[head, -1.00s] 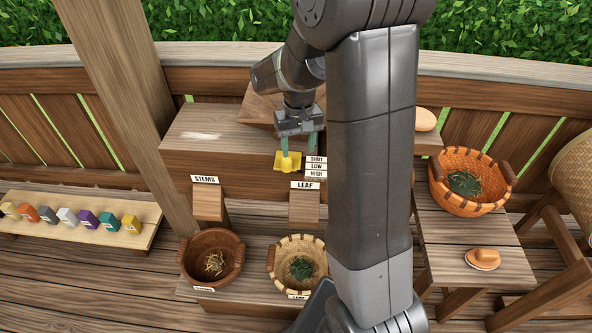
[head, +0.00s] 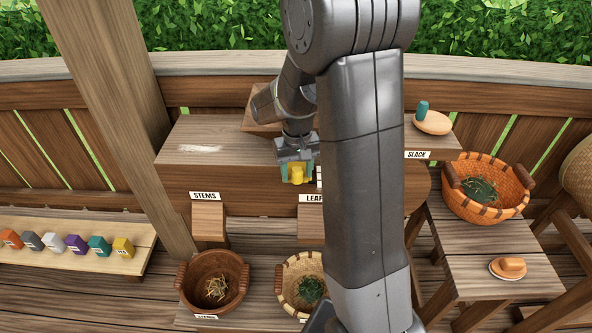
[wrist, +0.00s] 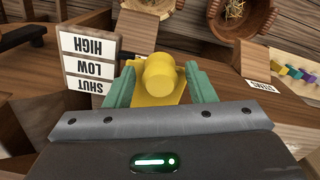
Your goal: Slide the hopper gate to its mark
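The yellow hopper gate (head: 297,173) with its round knob is on the front of the wooden hopper box (head: 232,177), above the LEAF chute. In the wrist view the knob (wrist: 160,74) is between my two green fingertips. My gripper (head: 298,168) is lowered over it, and the fingers look open, one on each side, with no clear grip on the knob. A white label board (wrist: 89,62) reading SHUT, LOW and HIGH stands beside the gate, upside down in the wrist view. I cannot tell exactly which mark the gate lines up with. My arm hides most of the board in the head view.
The STEMS chute (head: 209,221) is left of the LEAF chute (head: 311,221). A brown basket (head: 234,265) and a pale basket (head: 289,280) stand below. An orange basket (head: 507,203) is on the right table. Several coloured blocks line the left bench (head: 60,228).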

